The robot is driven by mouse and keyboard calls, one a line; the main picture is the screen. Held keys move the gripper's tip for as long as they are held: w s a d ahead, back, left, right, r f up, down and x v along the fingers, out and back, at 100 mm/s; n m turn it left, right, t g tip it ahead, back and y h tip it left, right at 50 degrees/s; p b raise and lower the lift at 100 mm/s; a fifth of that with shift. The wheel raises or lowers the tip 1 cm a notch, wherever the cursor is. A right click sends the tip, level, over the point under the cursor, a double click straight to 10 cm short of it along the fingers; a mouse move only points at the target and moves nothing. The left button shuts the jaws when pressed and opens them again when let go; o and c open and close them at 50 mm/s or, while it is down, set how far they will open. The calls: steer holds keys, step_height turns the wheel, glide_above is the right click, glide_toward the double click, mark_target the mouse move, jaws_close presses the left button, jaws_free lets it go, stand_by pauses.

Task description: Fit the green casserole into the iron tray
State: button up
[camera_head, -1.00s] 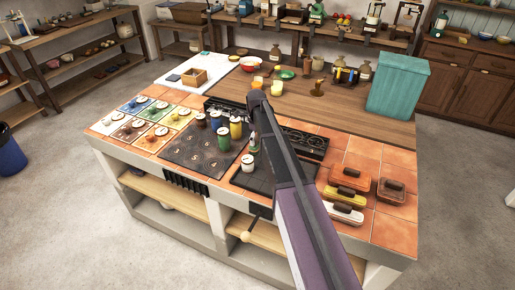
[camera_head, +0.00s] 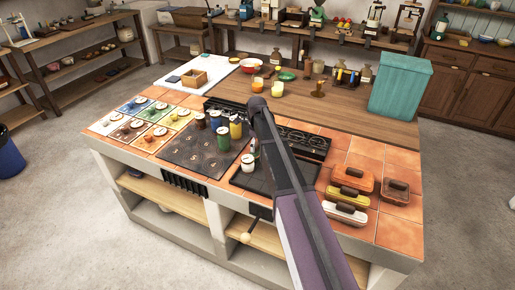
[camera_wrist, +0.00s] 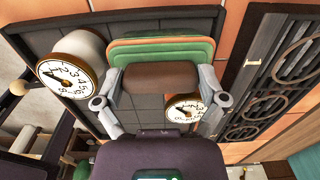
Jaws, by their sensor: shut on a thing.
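The green casserole (camera_wrist: 165,49) shows in the wrist view, with a pale orange edge and a brown handle. My gripper (camera_wrist: 158,84) is shut on that handle, one finger at each end. The casserole is over the iron tray (camera_wrist: 133,20), a dark slab with a raised rim, towards its right side. I cannot tell whether it touches the tray floor. In the head view the iron tray (camera_head: 250,181) lies at the island's front, partly behind my arm. The casserole and my fingertips are hidden there.
Two dial-topped jars stand close to the casserole, one at the left (camera_wrist: 78,76) and one by the right finger (camera_wrist: 185,108). A dark ring-topped hob (camera_wrist: 278,75) lies to the right. Orange (camera_head: 352,172), yellow (camera_head: 347,194), white and brown casseroles sit on tiles at the right.

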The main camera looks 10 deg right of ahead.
mark_target(257, 143)
steer(key=shift+f, duration=0.15)
steer(key=o, duration=1)
step_height(257, 143, up, 12)
steer(key=p, duration=1.2)
stand_by(0.6)
